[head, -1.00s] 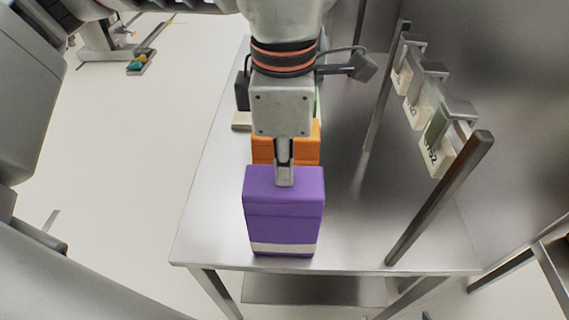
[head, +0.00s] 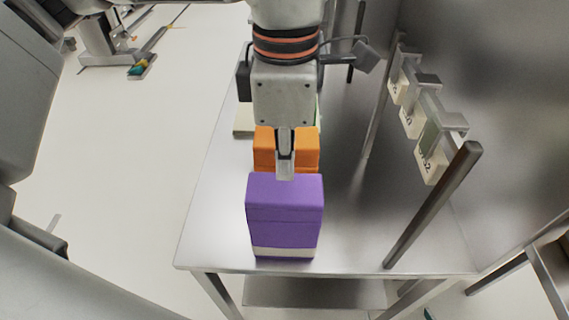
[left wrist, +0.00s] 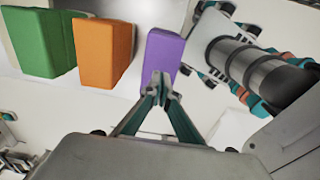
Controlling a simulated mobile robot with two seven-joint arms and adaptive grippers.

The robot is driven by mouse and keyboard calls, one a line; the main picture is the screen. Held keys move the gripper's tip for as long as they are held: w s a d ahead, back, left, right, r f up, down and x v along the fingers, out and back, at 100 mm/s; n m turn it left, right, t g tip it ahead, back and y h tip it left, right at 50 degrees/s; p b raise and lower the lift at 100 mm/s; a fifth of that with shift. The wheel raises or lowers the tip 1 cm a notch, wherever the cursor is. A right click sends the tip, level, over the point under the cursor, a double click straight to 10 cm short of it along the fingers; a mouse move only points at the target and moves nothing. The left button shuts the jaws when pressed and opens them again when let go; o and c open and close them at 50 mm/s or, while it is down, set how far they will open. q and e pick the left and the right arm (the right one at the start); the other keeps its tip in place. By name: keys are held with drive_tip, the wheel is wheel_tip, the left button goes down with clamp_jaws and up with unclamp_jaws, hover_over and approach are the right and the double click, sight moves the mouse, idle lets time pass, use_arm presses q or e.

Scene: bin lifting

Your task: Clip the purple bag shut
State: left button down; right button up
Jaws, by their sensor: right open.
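The purple bag (head: 285,226) stands upright near the table's front edge. It also shows in the left wrist view (left wrist: 164,50). My left gripper (head: 285,172) points down at the bag's far top edge. Its fingertips (left wrist: 161,84) meet in the left wrist view, with nothing visible between them; I cannot tell whether they touch the bag.
An orange bag (head: 265,150) stands right behind the purple one, and a green bag (left wrist: 45,42) beyond that. Labelled grey clips (head: 432,160) hang in a row at the right behind a metal post (head: 435,205). The table (head: 215,215) is clear on both sides.

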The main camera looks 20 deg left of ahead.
use_arm(q)
drive_tip(key=shift+r+p, duration=1.05)
drive_tip(key=shift+r, duration=0.9)
use_arm(e)
drive_tip(key=r, duration=0.3)
drive_tip(key=shift+w, duration=0.4)
use_arm(q)
drive_tip(key=shift+f, duration=0.1)
